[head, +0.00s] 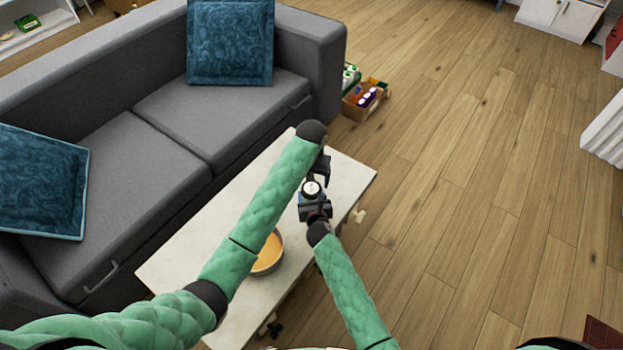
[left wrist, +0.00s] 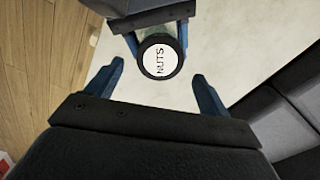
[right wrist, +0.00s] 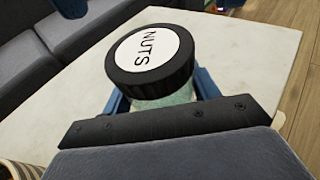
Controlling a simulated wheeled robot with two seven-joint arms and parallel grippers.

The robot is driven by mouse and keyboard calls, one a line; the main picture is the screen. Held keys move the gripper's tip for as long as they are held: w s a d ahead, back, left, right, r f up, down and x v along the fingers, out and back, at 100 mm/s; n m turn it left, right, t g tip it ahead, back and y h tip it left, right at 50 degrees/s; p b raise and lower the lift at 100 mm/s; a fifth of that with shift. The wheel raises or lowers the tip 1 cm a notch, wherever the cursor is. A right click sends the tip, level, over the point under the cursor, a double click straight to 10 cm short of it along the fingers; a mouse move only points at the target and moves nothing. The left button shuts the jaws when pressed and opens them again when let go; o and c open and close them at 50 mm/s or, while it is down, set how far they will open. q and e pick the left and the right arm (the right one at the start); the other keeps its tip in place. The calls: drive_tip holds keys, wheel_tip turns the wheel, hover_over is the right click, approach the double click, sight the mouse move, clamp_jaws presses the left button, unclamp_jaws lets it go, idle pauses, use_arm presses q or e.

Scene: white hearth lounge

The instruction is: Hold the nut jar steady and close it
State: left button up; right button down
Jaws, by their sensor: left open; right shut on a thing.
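The nut jar (right wrist: 165,102) has a greenish body and a round black lid (right wrist: 150,62) with a white label reading NUTS. The lid sits on top of the jar; I cannot tell how tightly. My right gripper (right wrist: 160,100) is shut on the jar's body below the lid. In the left wrist view the lid (left wrist: 160,60) is ahead of my left gripper (left wrist: 158,75), whose two blue fingers are spread apart and empty. In the head view the lid (head: 311,188) shows between both grippers above the white table (head: 185,253). My left forearm hides part of the table.
A bowl with orange contents (head: 268,255) stands on the table, partly behind my left arm. A grey sofa (head: 205,115) with blue cushions (head: 230,42) runs along the table's far side. A box of items (head: 364,100) sits on the floor.

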sight(311, 188)
use_arm(q)
drive_tip(key=shift+d+r+n, duration=0.1)
drive_tip(key=shift+r+n, duration=0.7)
drive_tip(key=shift+n, duration=0.2)
drive_tip(key=r+n, duration=0.2)
drive_tip(key=n, duration=0.1)
drive_tip(key=shift+f, duration=4.05)
drive_tip(key=c, duration=1)
drive_tip(key=o, duration=1.2)
